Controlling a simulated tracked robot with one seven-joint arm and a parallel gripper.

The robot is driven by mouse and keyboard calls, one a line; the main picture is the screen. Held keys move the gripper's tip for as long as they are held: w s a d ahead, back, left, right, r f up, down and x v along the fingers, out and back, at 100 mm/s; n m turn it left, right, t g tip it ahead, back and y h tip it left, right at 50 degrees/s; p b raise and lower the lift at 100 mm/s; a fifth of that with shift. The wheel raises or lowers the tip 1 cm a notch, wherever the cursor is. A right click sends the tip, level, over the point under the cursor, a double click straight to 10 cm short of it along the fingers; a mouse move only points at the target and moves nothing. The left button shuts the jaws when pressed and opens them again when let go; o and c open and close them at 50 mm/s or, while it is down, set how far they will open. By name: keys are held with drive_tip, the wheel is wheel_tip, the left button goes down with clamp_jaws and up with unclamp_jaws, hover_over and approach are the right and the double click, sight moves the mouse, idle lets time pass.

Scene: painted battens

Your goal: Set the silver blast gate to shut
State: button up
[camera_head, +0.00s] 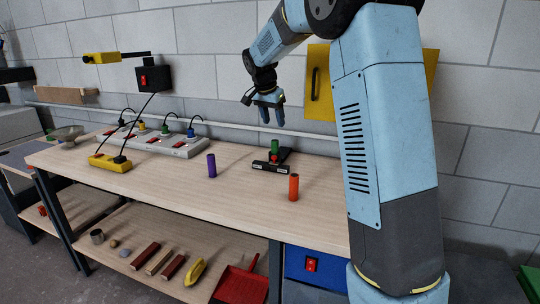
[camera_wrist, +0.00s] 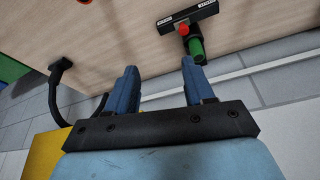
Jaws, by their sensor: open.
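A low dark plate with a pale strip and a red knob (camera_head: 274,158) lies on the bench; it also shows in the wrist view (camera_wrist: 205,13). It may be the blast gate, though I see little silver on it. Small labels sit at both ends, too small to read. The red knob (camera_wrist: 184,29) is at the plate's side, between the labels. A green cylinder (camera_head: 275,146) stands close to the knob; whether they touch, I cannot tell. My gripper (camera_head: 273,121) is open and empty, above and behind the plate, fingers pointing down. Its fingers also show in the wrist view (camera_wrist: 158,66).
A purple cylinder (camera_head: 211,165) and an orange cylinder (camera_head: 293,187) stand on the bench (camera_head: 240,205). A power strip (camera_head: 160,143) with plugs and a yellow box (camera_head: 110,162) are at left. A yellow panel (camera_head: 318,85) with a handle hangs on the wall behind my gripper.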

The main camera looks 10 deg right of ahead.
drive_tip(key=w+a+f+m, duration=0.1)
drive_tip(key=w+a+f, duration=0.1)
drive_tip(key=w+f, duration=0.4)
drive_tip(key=h, duration=0.1)
approach(273, 156)
drive_tip(key=shift+m, duration=0.3)
drive_tip(key=x, duration=0.8)
drive_tip(key=shift+d+f, duration=0.1)
drive_tip(key=shift+f, duration=0.05)
drive_tip(key=shift+c, duration=0.2)
clamp_jaws()
